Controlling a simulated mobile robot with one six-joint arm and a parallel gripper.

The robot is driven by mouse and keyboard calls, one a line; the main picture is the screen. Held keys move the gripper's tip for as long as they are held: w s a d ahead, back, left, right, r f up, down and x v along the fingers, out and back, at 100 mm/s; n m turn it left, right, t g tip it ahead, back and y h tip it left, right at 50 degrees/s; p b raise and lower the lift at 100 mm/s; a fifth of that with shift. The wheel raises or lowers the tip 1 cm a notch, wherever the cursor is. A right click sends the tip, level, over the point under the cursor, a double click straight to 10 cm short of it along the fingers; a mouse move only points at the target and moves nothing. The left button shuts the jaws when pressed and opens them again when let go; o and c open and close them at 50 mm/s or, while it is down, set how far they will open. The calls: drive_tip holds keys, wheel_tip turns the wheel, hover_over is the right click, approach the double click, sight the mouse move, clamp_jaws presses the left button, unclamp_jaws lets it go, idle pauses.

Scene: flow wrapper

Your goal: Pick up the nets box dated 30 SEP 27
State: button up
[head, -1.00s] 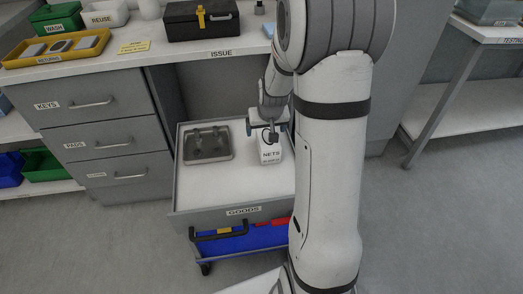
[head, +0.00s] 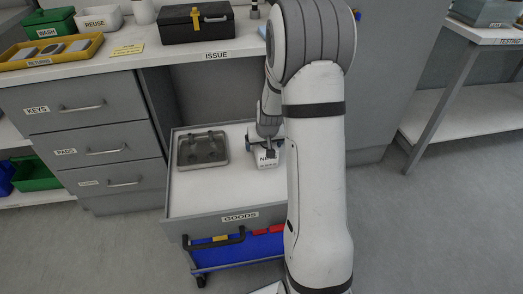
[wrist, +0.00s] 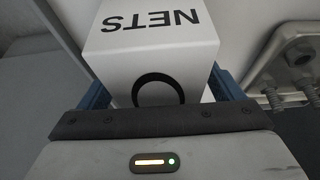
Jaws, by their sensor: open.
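The open blue fingers of my gripper (wrist: 160,88) lie on either side of the box. I cannot tell whether they touch it.
The issue counter (head: 170,52) is behind.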

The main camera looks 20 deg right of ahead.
drive_tip(key=shift+f, duration=0.25)
idle(0.3)
drive_tip(key=shift+c, duration=0.6)
drive_tip(key=c, duration=1)
